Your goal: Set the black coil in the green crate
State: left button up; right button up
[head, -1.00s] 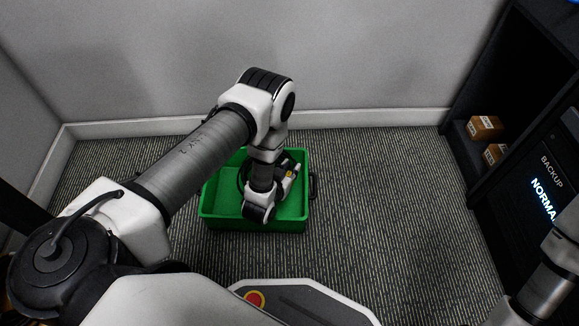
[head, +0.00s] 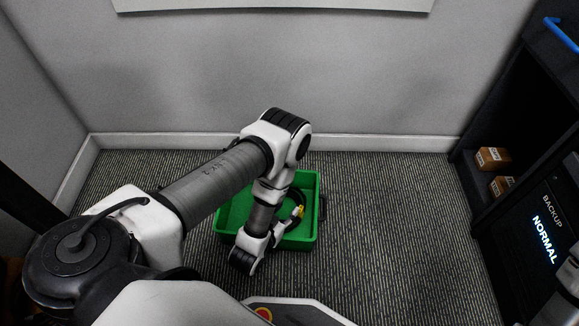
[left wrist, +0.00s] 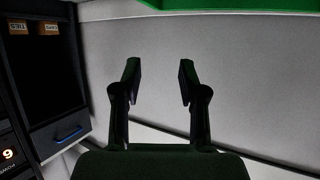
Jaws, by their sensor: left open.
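The green crate (head: 229,234) stands on the carpet behind my left arm in the head view. The black coil (head: 299,197), with a yellow end, shows in its right part; my left wrist hides some of it. My left gripper (left wrist: 160,76) is open and empty in the left wrist view, its two fingers apart against the pale wall. In the head view its fingers are hard to make out beside the wrist over the crate. A green edge (left wrist: 225,4) shows at the top of the left wrist view. My right gripper is not in view.
A dark rack (head: 470,185) stands at the right, with small brown boxes (head: 493,158) on a shelf and a screen reading NORMAL (head: 545,238). A blue bar (head: 562,34) shows at its top. The carpet (head: 390,215) between crate and rack is clear. The wall is behind.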

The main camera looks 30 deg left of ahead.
pick_arm(q)
jog(key=s+r+g, duration=0.2)
jog(key=s+g, duration=0.4)
jog(key=s, duration=0.3)
jog(key=s+d+r+g+h, duration=0.1)
jog(key=s+r+g, duration=0.1)
jog(key=s+g, duration=0.5)
jog(key=shift+s+d+r+g, duration=0.2)
jog(key=shift+s+r+g, duration=0.1)
jog(key=shift+s, duration=0.7)
